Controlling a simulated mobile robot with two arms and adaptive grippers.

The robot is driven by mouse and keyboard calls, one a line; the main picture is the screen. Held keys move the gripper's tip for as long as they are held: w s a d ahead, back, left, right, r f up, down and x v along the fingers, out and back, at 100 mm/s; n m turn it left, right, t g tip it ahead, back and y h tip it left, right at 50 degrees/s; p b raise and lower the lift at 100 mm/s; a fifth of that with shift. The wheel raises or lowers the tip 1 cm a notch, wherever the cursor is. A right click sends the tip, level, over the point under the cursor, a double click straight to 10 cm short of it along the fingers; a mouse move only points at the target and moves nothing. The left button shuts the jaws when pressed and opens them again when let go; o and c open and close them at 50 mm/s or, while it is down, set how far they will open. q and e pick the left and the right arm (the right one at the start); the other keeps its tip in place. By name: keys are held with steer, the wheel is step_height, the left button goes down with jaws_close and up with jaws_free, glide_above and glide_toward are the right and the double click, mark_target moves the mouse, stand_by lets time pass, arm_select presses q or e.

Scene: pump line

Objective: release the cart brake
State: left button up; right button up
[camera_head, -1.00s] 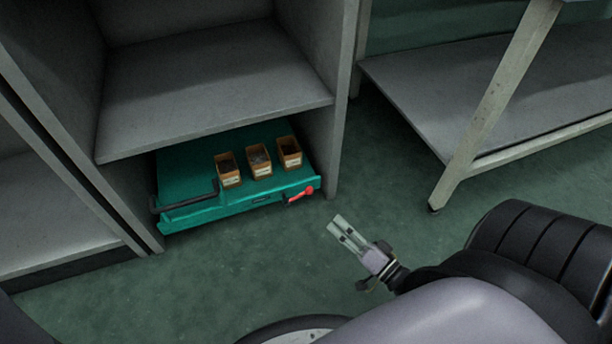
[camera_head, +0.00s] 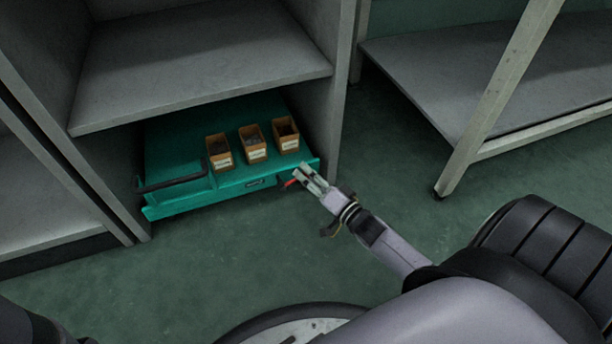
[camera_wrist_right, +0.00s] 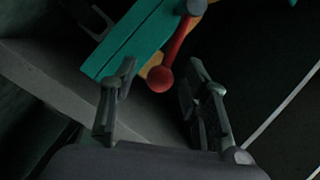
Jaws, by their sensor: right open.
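The teal cart (camera_head: 190,207) stands low in the bay under a grey shelf. Its red brake lever (camera_head: 291,183) is at the right end of its front edge, mostly covered by my right gripper (camera_head: 305,176) in the head view. In the right wrist view the red lever (camera_wrist_right: 178,45) runs from a grey pivot to a round red knob (camera_wrist_right: 160,79). My right gripper (camera_wrist_right: 162,76) is open, and the knob appears between its fingertips, with a gap on both sides. I cannot tell the depth exactly. My left gripper is out of view.
Three small orange bins (camera_head: 253,144) stand on the cart, with a black handle (camera_head: 172,182) at its front left. A grey upright panel (camera_head: 339,110) borders the bay at right. The green floor (camera_head: 215,265) in front is clear.

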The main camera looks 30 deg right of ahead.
steer(key=shift+w+a, duration=0.1)
steer(key=shift+w, duration=0.65)
steer(key=shift+c, duration=0.3)
jaws_close()
